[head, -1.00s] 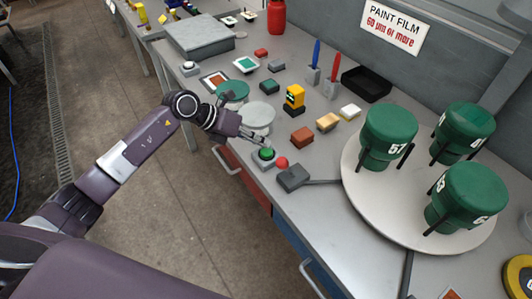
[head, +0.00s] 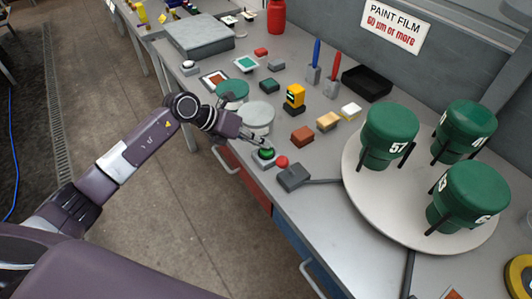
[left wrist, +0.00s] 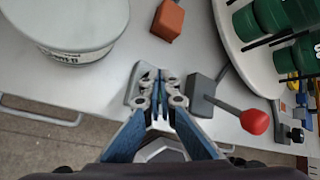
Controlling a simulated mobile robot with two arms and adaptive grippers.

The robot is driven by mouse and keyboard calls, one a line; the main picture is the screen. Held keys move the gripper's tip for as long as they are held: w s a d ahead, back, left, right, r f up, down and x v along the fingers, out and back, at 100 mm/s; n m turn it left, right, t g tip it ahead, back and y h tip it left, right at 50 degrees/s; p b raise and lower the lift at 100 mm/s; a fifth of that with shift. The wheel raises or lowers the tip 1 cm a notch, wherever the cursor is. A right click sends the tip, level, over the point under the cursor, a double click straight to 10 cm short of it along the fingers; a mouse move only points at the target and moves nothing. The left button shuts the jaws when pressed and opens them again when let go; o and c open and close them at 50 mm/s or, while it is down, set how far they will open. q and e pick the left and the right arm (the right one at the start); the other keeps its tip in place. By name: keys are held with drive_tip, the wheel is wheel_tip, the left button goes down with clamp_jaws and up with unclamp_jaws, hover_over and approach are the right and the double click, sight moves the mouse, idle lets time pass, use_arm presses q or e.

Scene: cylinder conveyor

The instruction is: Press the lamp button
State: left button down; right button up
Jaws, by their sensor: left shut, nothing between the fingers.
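A green push button (head: 266,153) sits on a small grey box near the front edge of the bench. My left gripper (head: 264,143) is shut and empty, with its fingertips right at the green button, pointing down at it. From the head view I cannot tell whether they touch it. In the left wrist view, the shut fingers (left wrist: 160,82) cover the button, and only part of its grey box (left wrist: 138,86) shows. My right gripper is not in view.
A grey block (head: 293,178) with a red-knobbed lever (head: 282,162) is just right of the button. A white-lidded can (head: 258,117) stands behind it. A round turntable (head: 365,211) with green canisters is at the right. Coloured blocks lie behind.

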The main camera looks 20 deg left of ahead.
use_arm(q)
drive_tip(key=shift+f, duration=0.25)
idle(0.4)
drive_tip(key=shift+r, duration=0.15)
drive_tip(key=shift+r+p, duration=0.3)
drive_tip(key=shift+r, duration=0.3)
drive_tip(key=shift+r+p, duration=2.2)
drive_tip(key=shift+r, duration=0.8)
